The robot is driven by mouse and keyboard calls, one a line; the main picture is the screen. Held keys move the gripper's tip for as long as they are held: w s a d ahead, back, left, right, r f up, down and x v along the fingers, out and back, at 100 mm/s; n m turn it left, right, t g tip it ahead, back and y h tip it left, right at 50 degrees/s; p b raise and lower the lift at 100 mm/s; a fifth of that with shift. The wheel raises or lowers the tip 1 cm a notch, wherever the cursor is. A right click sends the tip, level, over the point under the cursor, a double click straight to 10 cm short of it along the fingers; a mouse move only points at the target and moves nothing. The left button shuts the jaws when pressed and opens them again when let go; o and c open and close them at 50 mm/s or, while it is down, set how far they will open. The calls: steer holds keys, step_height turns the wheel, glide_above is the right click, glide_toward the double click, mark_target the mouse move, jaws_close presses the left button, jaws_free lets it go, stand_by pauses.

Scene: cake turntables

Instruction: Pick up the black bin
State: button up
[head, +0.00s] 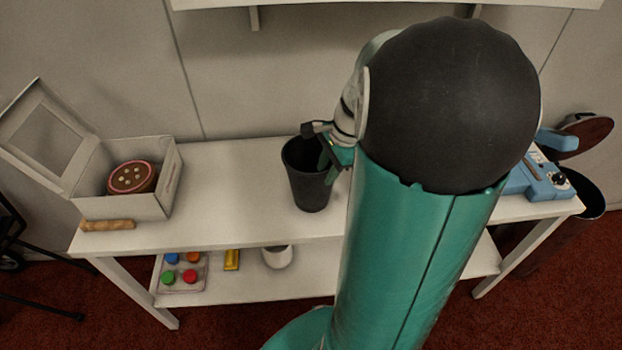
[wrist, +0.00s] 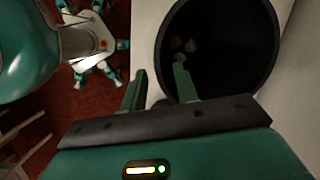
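The black bin (head: 305,182) stands upright on the white table's top, near its middle. In the wrist view I look down into the bin's dark opening (wrist: 230,60), with a few small pale objects (wrist: 184,46) inside. My gripper (head: 334,160) is at the bin's right rim in the head view. In the wrist view my gripper (wrist: 160,85) is open, one green finger over the inside of the bin and the other outside it. The rim passes between them with gaps visible. My arm hides the table just right of the bin.
The white table (head: 230,160) also bears an open box (head: 125,207) with a cake (head: 133,177), a brown roll (head: 108,225) and a blue device (head: 545,180). Its lower shelf (head: 320,270) holds a tray of coloured pieces (head: 182,272), a yellow item (head: 232,260) and a white pot (head: 277,257). A white shelf (head: 350,4) hangs above.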

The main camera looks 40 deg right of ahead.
mark_target(319, 183)
steer(key=x, duration=0.4)
steer(key=shift+w+a+f, duration=0.1)
steer(key=shift+w+f, duration=0.2)
steer(key=shift+c, duration=0.4)
jaws_close()
steer(key=shift+r, duration=0.2)
step_height(319, 183, up, 10)
steer(key=shift+f, duration=0.15)
steer(key=shift+s, duration=0.1)
stand_by(1.8)
